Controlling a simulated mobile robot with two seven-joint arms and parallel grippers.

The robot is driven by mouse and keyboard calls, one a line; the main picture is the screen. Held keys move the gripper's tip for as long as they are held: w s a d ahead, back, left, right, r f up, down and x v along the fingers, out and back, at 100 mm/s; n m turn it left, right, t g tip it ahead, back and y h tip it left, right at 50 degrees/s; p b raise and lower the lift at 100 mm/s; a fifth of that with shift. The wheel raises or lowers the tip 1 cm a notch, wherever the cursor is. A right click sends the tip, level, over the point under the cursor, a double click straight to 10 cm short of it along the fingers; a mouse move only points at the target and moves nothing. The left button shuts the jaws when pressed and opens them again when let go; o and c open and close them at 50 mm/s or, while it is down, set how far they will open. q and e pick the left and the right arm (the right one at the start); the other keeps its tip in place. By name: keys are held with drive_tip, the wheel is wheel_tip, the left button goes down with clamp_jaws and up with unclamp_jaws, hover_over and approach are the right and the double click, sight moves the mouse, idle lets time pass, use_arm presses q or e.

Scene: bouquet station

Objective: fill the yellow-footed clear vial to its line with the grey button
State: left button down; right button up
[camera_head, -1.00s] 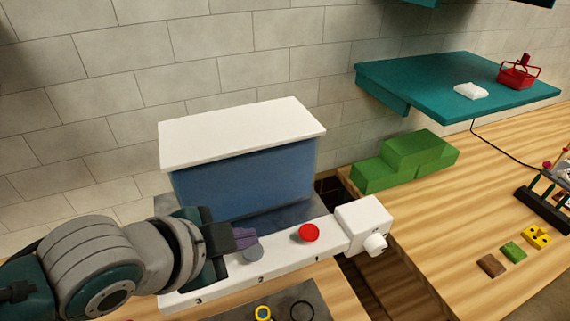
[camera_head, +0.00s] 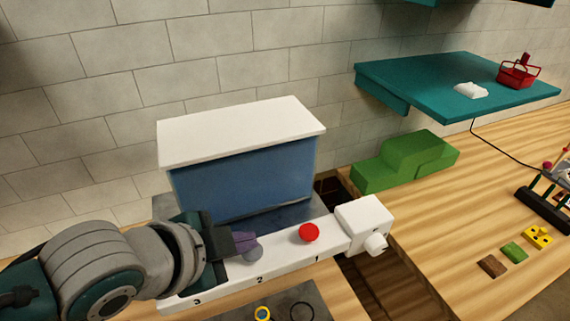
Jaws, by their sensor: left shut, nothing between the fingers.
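The grey button (camera_head: 254,253) sits on the white numbered strip (camera_head: 285,257) in front of a blue box with a white lid. My left gripper (camera_head: 246,242) is shut and empty, its purple fingertips right at the grey button and partly covering it. I cannot tell whether they press it. A yellow ring (camera_head: 263,313) shows at the bottom edge on a dark mat; it may be the foot of the clear vial, but the clear part is hard to make out. My right gripper is not in view.
A red button (camera_head: 309,232) is on the same strip, right of the grey one. A white block with a knob (camera_head: 375,243) stands at the strip's right end. The blue box (camera_head: 245,185) stands behind. A dark ring (camera_head: 302,311) lies near the yellow one.

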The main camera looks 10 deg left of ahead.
sight(246, 255)
use_arm(q)
drive_tip(key=shift+f+b, duration=0.35)
drive_tip(key=shift+f, duration=0.2)
drive_tip(key=shift+r, duration=0.1)
idle(0.5)
drive_tip(key=shift+r+p, duration=0.95)
drive_tip(key=shift+p, duration=0.1)
wheel_tip(246, 255, up, 5)
drive_tip(key=p, duration=0.5)
idle(0.6)
